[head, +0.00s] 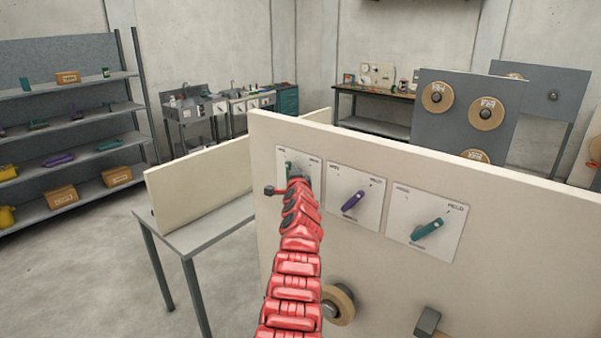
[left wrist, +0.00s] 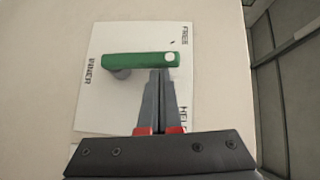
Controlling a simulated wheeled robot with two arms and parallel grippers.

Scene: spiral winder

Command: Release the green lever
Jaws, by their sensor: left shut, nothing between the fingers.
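The green lever (left wrist: 140,60) is on a white plate (left wrist: 108,108) with the marks FREE, HELD and INNER, fixed to a pale upright panel. In the left wrist view its end with a white dot points right, nearer FREE than HELD. My left gripper (left wrist: 161,72) is shut and empty. Its tips are right at the lever's lower edge near the dotted end; I cannot tell whether they touch. In the head view my left arm (head: 296,185) covers most of this plate, and only a bit of the green lever (head: 289,166) shows. My right gripper is not in view.
To the right on the same panel (head: 262,150) are a plate with a purple lever (head: 352,200) and one with a teal lever (head: 428,228). A spool (head: 338,305) and a grey block (head: 428,321) stick out below. A grey table (head: 215,230) stands behind.

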